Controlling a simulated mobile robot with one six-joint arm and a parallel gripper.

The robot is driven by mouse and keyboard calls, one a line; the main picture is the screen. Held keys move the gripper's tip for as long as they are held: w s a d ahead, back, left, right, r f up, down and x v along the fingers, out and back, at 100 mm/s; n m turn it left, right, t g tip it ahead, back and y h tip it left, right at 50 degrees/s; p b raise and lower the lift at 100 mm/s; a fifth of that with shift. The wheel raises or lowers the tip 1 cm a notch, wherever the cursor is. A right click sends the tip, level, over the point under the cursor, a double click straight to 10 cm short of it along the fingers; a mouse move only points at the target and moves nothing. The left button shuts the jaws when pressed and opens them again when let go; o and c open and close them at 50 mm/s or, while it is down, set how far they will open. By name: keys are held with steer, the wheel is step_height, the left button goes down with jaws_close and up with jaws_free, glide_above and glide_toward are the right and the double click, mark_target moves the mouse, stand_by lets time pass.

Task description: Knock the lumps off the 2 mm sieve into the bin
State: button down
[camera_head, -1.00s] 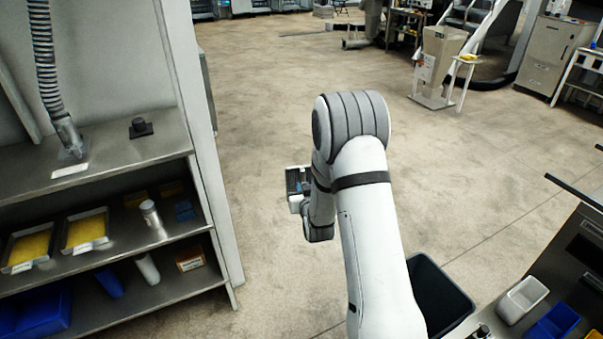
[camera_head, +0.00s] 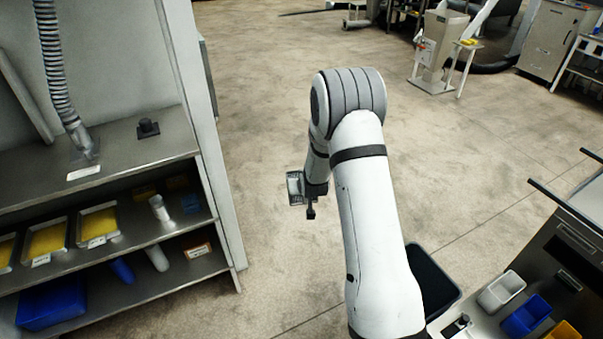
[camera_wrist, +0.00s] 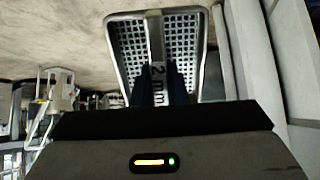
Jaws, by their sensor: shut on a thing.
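The 2 mm sieve (camera_wrist: 190,50) fills the upper middle of the wrist view, a metal frame with a mesh of holes and a centre strip marked "2 mm". My gripper (camera_wrist: 160,88) is shut on it at the strip. In the head view the sieve (camera_head: 296,187) is small, held out left of my wrist, above the floor. No lumps can be made out on it. A dark open bin (camera_head: 432,285) stands on the floor right of my arm, partly hidden behind it. The sieve is well away from the bin.
A steel shelf unit (camera_head: 120,158) with trays of yellow material (camera_head: 98,224) and blue containers stands at left. A bench with small white and blue bins (camera_head: 527,317) is at lower right. The floor between them is open.

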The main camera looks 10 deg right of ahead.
steer(key=g, duration=0.6)
steer(key=shift+w+r+g, duration=0.1)
steer(key=shift+r+g, duration=0.05)
steer(key=shift+g, duration=1.25)
